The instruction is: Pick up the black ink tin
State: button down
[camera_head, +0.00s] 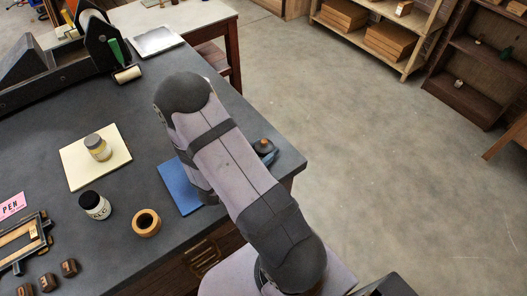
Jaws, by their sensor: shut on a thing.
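I cannot make out a black ink tin; my own arm covers part of the bench and may hide it. A small jar with a black lid and a white label (95,206) stands on the dark bench at the left; the label's visible letters look like "LC". A small jar with a yellowish label (98,148) stands on a cream sheet (84,172). My arm reaches up from the lower right and bends down over a blue mat (176,187). My gripper is hidden behind the arm, so what it holds does not show.
A round wooden cup (146,222) stands near the bench's front edge. A small dark item with a brown top (264,146) sits right of my arm. A black press (62,66) is at the upper left. A frame (22,244) and dark blocks (47,281) lie lower left.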

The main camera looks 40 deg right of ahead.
jog(key=shift+r, duration=0.15)
jog(key=shift+r+b, duration=0.45)
jog(key=shift+r, duration=4.4)
